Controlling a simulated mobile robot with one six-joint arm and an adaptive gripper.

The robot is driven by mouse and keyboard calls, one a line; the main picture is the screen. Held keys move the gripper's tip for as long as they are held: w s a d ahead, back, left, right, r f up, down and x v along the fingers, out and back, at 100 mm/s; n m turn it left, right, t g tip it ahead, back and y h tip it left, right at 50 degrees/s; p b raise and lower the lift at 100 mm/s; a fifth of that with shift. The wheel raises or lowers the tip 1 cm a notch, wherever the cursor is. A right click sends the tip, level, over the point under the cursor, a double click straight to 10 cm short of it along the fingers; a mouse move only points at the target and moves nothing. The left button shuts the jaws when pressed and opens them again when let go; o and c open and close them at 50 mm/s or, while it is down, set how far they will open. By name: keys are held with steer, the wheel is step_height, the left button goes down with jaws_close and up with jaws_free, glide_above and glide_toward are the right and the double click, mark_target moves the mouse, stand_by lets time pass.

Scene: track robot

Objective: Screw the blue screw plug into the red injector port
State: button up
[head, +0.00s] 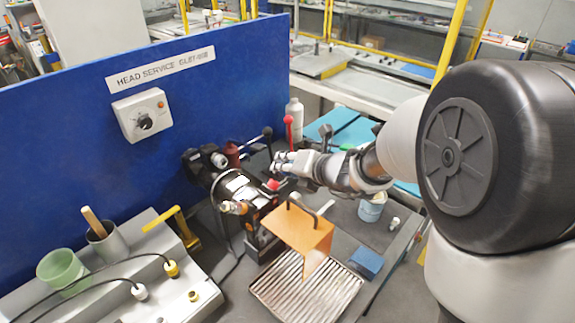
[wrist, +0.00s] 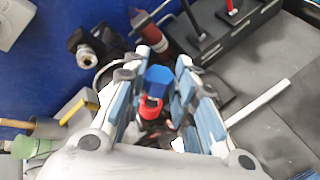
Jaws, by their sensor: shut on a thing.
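My gripper (head: 278,163) reaches in from the right over the dark machine in the head view. In the wrist view my gripper (wrist: 160,72) is shut on the blue screw plug (wrist: 158,77), which shows between the fingertips. The red injector port (wrist: 150,106) shows just below the plug in that picture, between the fingers. The red port (head: 273,184) is a small spot just below the fingertips in the head view. I cannot make out the plug in the head view, and I cannot tell whether plug and port touch.
An orange guard with a handle (head: 298,232) stands in front of the machine, above a ribbed metal tray (head: 300,290). Levers with red and black knobs stand behind my gripper. A blue panel (head: 75,130) closes off the back. A blue block (head: 366,262) lies at the right.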

steer(key=shift+s+f, duration=0.1)
steer(key=shift+f, duration=0.05)
stand_by(0.8)
steer(key=shift+s+a+f+b, duration=0.15)
steer(key=shift+a+f+b, duration=0.1)
steer(key=shift+b, duration=0.3)
steer(key=shift+s+a+f+b, duration=0.3)
steer(key=shift+f+b, duration=0.1)
steer(key=shift+b, duration=0.2)
steer(key=o, duration=1.1)
steer(key=shift+o, duration=0.2)
steer(key=shift+s, duration=0.1)
steer(key=v, duration=1.2)
